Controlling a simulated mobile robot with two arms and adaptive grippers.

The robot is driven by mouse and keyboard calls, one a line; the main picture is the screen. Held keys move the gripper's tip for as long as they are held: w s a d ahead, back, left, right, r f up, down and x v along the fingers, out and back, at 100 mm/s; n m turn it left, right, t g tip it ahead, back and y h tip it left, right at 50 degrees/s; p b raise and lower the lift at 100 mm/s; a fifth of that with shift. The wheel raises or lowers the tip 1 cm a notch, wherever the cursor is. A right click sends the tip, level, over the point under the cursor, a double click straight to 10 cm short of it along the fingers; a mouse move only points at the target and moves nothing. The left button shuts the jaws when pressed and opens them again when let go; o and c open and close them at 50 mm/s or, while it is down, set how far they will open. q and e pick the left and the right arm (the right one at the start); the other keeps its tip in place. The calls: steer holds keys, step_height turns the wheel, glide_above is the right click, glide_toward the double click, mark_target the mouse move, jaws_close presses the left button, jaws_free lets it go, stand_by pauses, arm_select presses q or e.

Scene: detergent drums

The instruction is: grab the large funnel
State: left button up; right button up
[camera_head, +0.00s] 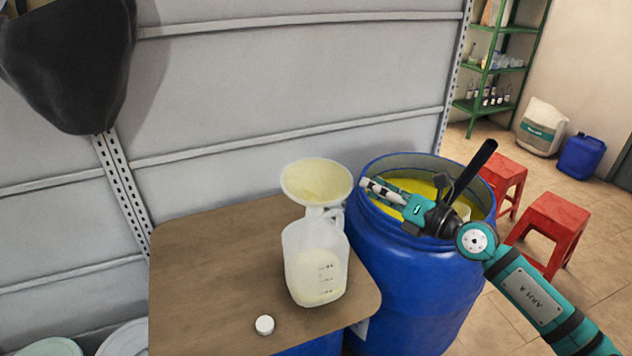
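The large funnel (316,182) is a pale cream, wide-mouthed cone. It sits upright with its spout in the neck of a translucent white jug (316,268) on a brown board. The jug holds some pale content and has a handle at its upper right. My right gripper (370,187) comes in from the right over the blue drum, pointing left toward the funnel. Its tips are just right of the funnel's rim and appear apart from it. The finger gap is not clear from this angle. My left gripper is not in view.
An open blue drum (408,285) with yellow content stands right of the board (215,270). A black rod (474,170) rises by my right wrist. A white cap (265,325) lies on the board. Red stools (553,220) stand at right. A ribbed grey wall is behind.

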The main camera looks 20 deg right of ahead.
mark_target(349, 174)
steer(key=p+x, duration=0.2)
steer(key=x, duration=0.7)
steer(key=shift+w+f, duration=0.1)
steer(key=shift+w, duration=0.1)
steer(key=shift+w+a+f, duration=0.15)
steer(key=shift+w, duration=0.25)
steer(key=shift+s, duration=0.15)
steer(key=shift+c, duration=1.3)
jaws_close()
